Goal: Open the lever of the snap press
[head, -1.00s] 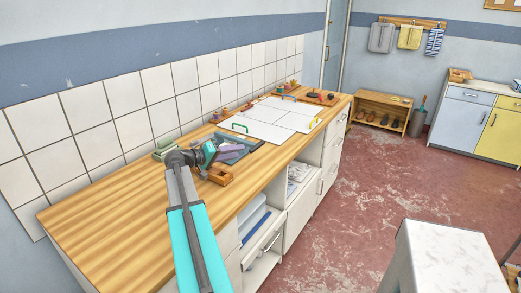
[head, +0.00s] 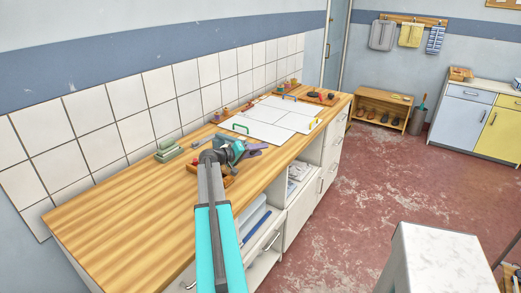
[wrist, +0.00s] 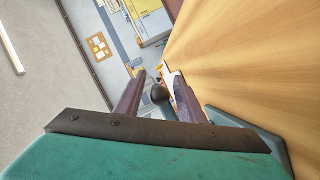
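My gripper (head: 252,152) is over the wooden counter (head: 125,210), at the near side of the white panels. In the wrist view its two purple fingers (wrist: 159,82) stand apart. A dark round knob (wrist: 159,95) shows between them, with a visible gap on each side; it looks like the end of a lever. I cannot tell how far it lies from the fingertips. The body of the snap press is not clearly seen; my arm and gripper cover that part of the counter in the head view.
Green blocks (head: 168,151) lie at the counter's tiled wall. White panels with coloured handles (head: 282,117) lie farther along. A wooden tray (head: 318,97) is at the far end. The counter's near left is bare. A white-topped unit (head: 440,255) stands at the right.

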